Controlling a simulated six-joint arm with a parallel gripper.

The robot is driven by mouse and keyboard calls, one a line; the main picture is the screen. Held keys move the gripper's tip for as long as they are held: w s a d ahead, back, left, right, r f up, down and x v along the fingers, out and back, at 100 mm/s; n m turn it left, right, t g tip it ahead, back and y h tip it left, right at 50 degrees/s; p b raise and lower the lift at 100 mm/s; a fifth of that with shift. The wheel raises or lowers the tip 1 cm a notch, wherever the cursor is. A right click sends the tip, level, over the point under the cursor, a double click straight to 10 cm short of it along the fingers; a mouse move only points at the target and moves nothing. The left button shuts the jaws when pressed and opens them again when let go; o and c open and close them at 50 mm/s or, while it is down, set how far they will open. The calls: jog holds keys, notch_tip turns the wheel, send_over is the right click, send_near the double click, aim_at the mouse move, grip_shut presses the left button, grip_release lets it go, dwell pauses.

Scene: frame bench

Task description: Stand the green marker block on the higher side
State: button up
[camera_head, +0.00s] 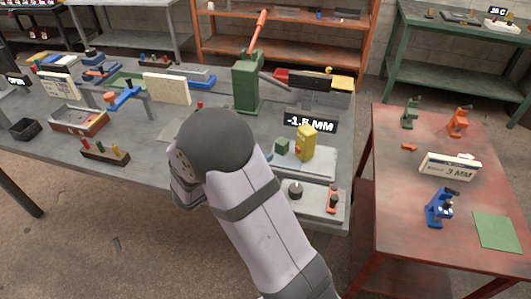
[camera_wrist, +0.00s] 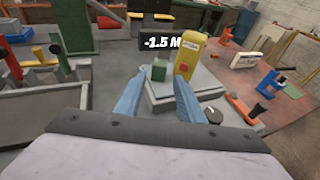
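The small green marker block (camera_head: 282,147) stands on a pale grey plate (camera_head: 318,165) on the grey bench, just left of a yellow upright unit (camera_head: 306,142). The wrist view shows the same green block (camera_wrist: 158,71) on the plate (camera_wrist: 205,84), with the yellow unit (camera_wrist: 190,55) and its red button to its right. A black display (camera_head: 310,123) behind them reads -1.5 MM. My gripper (camera_wrist: 158,82) has its two blue fingers spread apart with nothing between them. The block appears beyond the fingertips, roughly centred between them.
A grey panel (camera_head: 325,207) with a black knob (camera_head: 295,189) and an orange lever (camera_head: 333,198) lies in front of the plate. A green press (camera_head: 246,88) with an orange handle stands behind. A red table (camera_head: 400,240) stands to the right, across a gap.

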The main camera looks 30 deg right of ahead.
jog(key=shift+s+a+r, duration=0.15)
jog(key=shift+s+a, duration=0.05)
jog(key=shift+a, duration=0.2)
jog(key=s+f+m+g+y, duration=0.2)
jog(key=s+m+g, duration=0.1)
jog(key=s+m, duration=0.3)
jog(key=s+f+m+g+y, duration=0.2)
jog(key=s+m+g, duration=0.1)
jog(key=s, duration=0.5)
jog(key=s+a+f+m+y, duration=0.1)
jog(key=s+a+m+y, duration=0.2)
jog(key=a+m, duration=0.3)
jog(key=s+a+f+m+y, duration=0.1)
jog(key=s+a+m+y, duration=0.2)
jog(key=a+m+y, duration=0.3)
jog(key=shift+a+f+m, duration=0.15)
jog(key=shift+a+m, duration=0.6)
jog(key=shift+m, duration=0.05)
